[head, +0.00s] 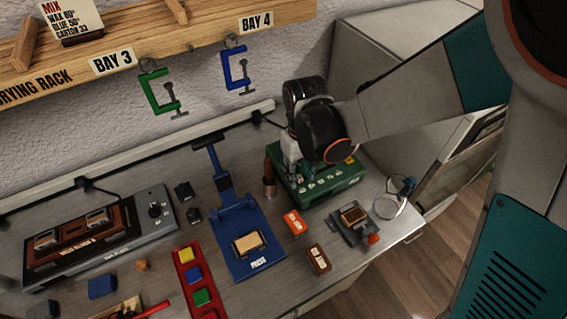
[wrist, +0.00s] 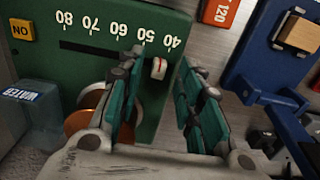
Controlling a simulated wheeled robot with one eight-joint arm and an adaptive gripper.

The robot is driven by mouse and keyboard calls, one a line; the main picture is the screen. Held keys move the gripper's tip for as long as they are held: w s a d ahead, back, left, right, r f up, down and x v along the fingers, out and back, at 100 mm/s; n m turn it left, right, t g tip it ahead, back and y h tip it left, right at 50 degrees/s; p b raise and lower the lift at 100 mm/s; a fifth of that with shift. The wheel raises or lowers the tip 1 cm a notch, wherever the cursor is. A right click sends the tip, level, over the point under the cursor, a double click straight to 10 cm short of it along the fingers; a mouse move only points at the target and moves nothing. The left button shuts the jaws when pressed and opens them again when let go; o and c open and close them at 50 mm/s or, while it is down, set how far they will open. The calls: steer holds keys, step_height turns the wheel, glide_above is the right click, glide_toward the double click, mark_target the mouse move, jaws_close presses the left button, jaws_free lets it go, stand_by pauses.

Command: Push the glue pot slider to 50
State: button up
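The glue pot (head: 335,184) is a green box at the back right of the bench. In the wrist view its green face (wrist: 85,62) carries a scale from 80 at left to 40 at right. The slider knob (wrist: 158,68), white with a red line, is near the 40 end of the dark slot. My gripper (wrist: 160,70) is open, with one finger on each side of the knob in the picture. I cannot tell whether a finger touches it. In the head view my gripper (head: 293,170) is over the box's left part, and the knob is hidden.
The blue press (head: 240,225) stands left of the box. An orange block (head: 294,222), a brown block (head: 318,259) and a small grey device (head: 350,222) lie in front.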

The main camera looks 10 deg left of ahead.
steer(key=shift+d+f, duration=0.1)
steer(key=shift+f, duration=0.45)
jaws_close()
steer(key=shift+w+d+b, duration=0.35)
steer(key=shift+w+d, duration=0.4)
steer(key=shift+d, duration=0.2)
jaws_free()
steer(key=shift+a, duration=0.1)
steer(key=shift+r, duration=0.1)
step_height(320, 180, up, 7)
steer(key=shift+r, duration=0.2)
